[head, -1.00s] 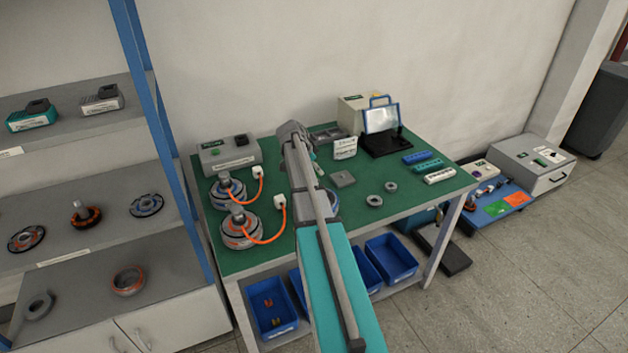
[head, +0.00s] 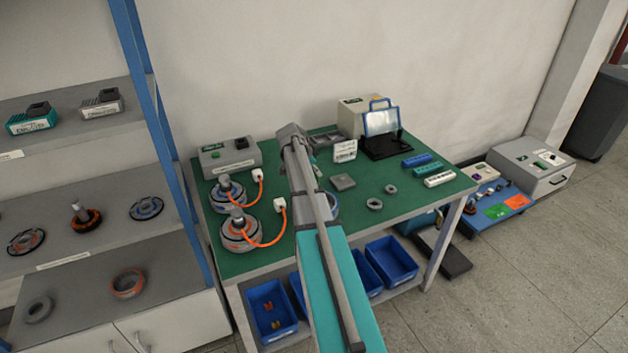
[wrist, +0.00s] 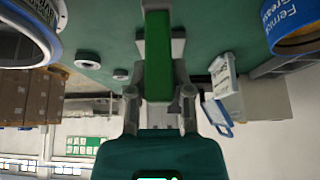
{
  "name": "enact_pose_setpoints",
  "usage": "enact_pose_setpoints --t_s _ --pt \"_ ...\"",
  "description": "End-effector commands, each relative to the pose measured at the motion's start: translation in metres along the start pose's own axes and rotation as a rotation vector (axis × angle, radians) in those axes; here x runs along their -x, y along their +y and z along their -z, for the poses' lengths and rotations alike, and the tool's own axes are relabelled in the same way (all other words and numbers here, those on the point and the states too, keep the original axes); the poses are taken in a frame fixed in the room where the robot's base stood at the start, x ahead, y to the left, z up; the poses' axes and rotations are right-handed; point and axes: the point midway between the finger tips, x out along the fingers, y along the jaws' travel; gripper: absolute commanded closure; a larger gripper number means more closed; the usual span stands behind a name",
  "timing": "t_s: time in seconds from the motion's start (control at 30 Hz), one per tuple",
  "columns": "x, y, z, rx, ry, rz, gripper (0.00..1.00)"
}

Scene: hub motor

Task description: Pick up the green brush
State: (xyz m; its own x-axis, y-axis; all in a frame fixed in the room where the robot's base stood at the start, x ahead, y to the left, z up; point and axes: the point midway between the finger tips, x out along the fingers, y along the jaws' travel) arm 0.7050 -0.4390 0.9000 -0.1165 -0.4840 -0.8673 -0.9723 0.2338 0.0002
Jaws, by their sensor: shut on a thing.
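The green brush (wrist: 158,50) shows in the middle of the wrist view as a long green block pointing away from the wrist. My gripper (wrist: 159,92) is shut on it, with one finger on each side. The green workbench top (wrist: 105,40) lies behind it, and I cannot tell how high the brush is above it. In the head view my own arm hides the gripper and the brush.
A blue tin (wrist: 292,25) and a large motor ring (wrist: 28,30) flank the gripper in the wrist view. On the bench are a white sign (head: 345,151), a grey block (head: 342,182), small rings (head: 374,204) and two motors with orange cables (head: 238,232). The right front corner is clear.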

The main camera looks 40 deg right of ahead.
Motion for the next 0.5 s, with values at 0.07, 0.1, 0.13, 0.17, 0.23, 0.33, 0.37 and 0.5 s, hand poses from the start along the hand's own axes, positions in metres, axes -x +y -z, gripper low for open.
enact_pose_setpoints --t_s 0.07,0.1,0.13,0.17,0.23,0.33,0.37,0.5 --pt "0.0 0.0 0.0 0.0 0.0 0.0 1.0" --pt "0.0 0.0 0.0 0.0 0.0 0.0 1.0" --pt "0.0 0.0 0.0 0.0 0.0 0.0 1.0" --pt "0.001 0.0 0.0 0.0 0.0 0.0 1.0" --pt "0.001 0.0 0.001 0.0 0.0 0.0 1.0" --pt "0.003 0.0 0.003 -0.001 0.0 0.0 1.0" --pt "0.004 0.0 0.003 -0.001 0.0 0.0 1.0" --pt "0.011 0.0 0.007 -0.001 0.0 0.0 1.0"
